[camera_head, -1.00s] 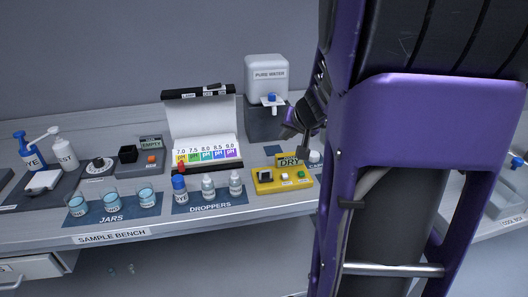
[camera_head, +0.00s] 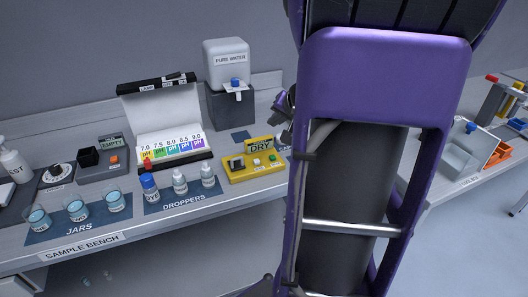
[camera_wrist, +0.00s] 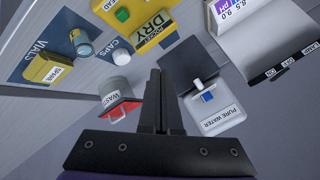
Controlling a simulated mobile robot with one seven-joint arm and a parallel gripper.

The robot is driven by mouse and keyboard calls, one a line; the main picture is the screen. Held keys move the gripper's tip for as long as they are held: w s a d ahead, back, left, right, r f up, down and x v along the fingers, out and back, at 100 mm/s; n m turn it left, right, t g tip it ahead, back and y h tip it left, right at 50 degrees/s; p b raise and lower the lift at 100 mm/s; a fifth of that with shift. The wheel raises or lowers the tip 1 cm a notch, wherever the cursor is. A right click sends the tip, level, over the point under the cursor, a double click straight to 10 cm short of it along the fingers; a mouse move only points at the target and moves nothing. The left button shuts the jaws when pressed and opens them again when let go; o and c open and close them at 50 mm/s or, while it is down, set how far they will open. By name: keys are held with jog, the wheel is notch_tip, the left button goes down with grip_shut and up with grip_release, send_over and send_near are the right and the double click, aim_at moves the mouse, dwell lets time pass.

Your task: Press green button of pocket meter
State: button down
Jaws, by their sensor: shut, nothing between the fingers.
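The yellow pocket meter (camera_head: 240,174) sits on the bench right of the droppers, its raised display reading DRY. Its green button (camera_head: 272,158) is on the right of its top face, with a white button beside it. In the wrist view the meter (camera_wrist: 160,36) is upside down at the top edge, with the green button (camera_wrist: 122,14) left of the DRY display. My gripper (camera_wrist: 157,72) is shut and empty, its fingertips below the meter in that picture and apart from it. In the head view my arm hides most of the gripper.
The pure water dispenser (camera_head: 228,62) stands behind the meter; the open pH chart case (camera_head: 159,112) is to its left. Droppers (camera_head: 179,181) and jars (camera_head: 77,208) line the front. The wrist view shows a waste container (camera_wrist: 116,88), caps mat (camera_wrist: 118,48) and yellow vials box (camera_wrist: 50,70).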

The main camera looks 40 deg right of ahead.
jog(key=shift+f, duration=0.15)
notch_tip(320, 180, down, 9)
jog(key=b, duration=0.7)
jog(key=shift+r+b, duration=0.2)
jog(key=shift+b, duration=0.2)
jog(key=shift+f, duration=0.1)
dwell(1.2)
jog(key=shift+f, duration=0.3)
jog(key=shift+f, duration=0.5)
dwell(0.9)
jog(key=shift+r, duration=0.1)
jog(key=shift+r+p, duration=0.3)
jog(key=shift+r, duration=0.55)
jog(key=shift+r+p, duration=1.75)
jog(key=shift+r, duration=0.75)
